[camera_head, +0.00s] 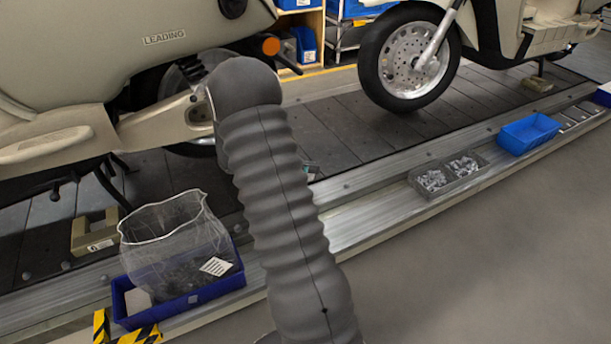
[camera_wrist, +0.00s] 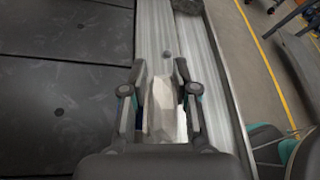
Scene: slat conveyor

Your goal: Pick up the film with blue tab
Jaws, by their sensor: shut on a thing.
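In the wrist view my gripper (camera_wrist: 159,76) is over the metal rail, its two fingers on either side of a pale, whitish film (camera_wrist: 163,108). The fingers are shut on this film, which stands out between them and partly hides the rail. In the head view my grey ribbed arm covers most of the gripper and the film; only a small dark and teal bit shows beside the arm.
A blue bin (camera_head: 190,306) with a clear bag (camera_head: 175,240) stands left of my arm. A grey tray (camera_head: 447,180) of metal parts and a blue bin (camera_head: 528,133) sit on the rail to the right. Scooters stand on the dark slats (camera_head: 330,125). Grey floor in front is clear.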

